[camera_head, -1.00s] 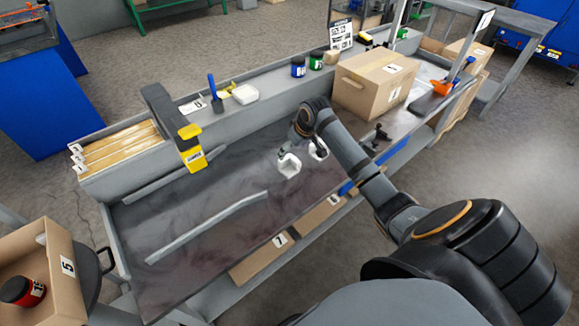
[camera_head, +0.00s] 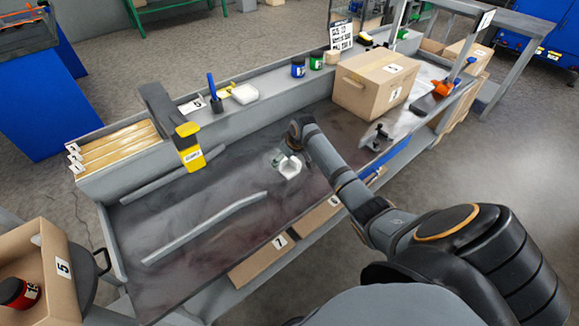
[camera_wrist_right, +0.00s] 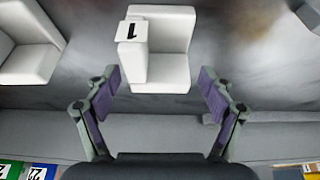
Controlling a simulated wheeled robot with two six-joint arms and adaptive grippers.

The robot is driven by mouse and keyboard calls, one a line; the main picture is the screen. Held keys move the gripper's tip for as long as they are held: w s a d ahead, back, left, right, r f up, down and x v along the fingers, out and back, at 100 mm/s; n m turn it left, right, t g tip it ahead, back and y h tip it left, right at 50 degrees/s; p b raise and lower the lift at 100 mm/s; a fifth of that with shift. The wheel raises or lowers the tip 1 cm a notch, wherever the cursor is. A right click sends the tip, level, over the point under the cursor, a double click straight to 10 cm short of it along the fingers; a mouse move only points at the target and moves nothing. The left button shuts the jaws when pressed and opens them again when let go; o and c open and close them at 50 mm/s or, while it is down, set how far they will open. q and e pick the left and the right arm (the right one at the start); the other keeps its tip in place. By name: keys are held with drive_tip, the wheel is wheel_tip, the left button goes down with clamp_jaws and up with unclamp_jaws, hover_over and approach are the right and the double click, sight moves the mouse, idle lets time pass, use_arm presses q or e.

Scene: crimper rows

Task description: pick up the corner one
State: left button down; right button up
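A white corner-shaped block (camera_wrist_right: 170,66) with a label reading 1 lies on the dark bench top, at the top centre of the right wrist view. A white block (camera_head: 290,168) also shows in the head view, just below my right gripper (camera_head: 281,158). In the right wrist view my right gripper (camera_wrist_right: 158,88) is open, its purple-padded fingers apart on either side of the labelled block's near end. Contact does not show. A second white block (camera_wrist_right: 28,62) lies to the left in that view. My left gripper is out of view.
A large cardboard box (camera_head: 374,84) stands on the bench to the right. A grey strip (camera_head: 205,228) lies on the bench top. A yellow-and-black post (camera_head: 190,148) stands at the back left. The bench top's left part is mostly clear.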

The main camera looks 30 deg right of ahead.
sight(287, 175)
drive_tip(key=c, duration=0.6)
drive_tip(key=shift+c, duration=0.2)
drive_tip(key=shift+r, duration=0.25)
wheel_tip(287, 175, up, 2)
drive_tip(key=shift+w+r, duration=0.1)
drive_tip(key=shift+r, duration=0.15)
drive_tip(key=s+a+r+p, duration=0.1)
drive_tip(key=s+a+r, duration=0.2)
drive_tip(key=s+r, duration=0.2)
drive_tip(key=s+a+r+p, duration=0.1)
drive_tip(key=s+a+r, duration=0.2)
drive_tip(key=s+r, duration=0.2)
drive_tip(key=s, duration=0.2)
drive_tip(key=shift+s+a+p, duration=0.25)
drive_tip(key=shift+s+p, duration=0.05)
drive_tip(key=shift+p, duration=0.1)
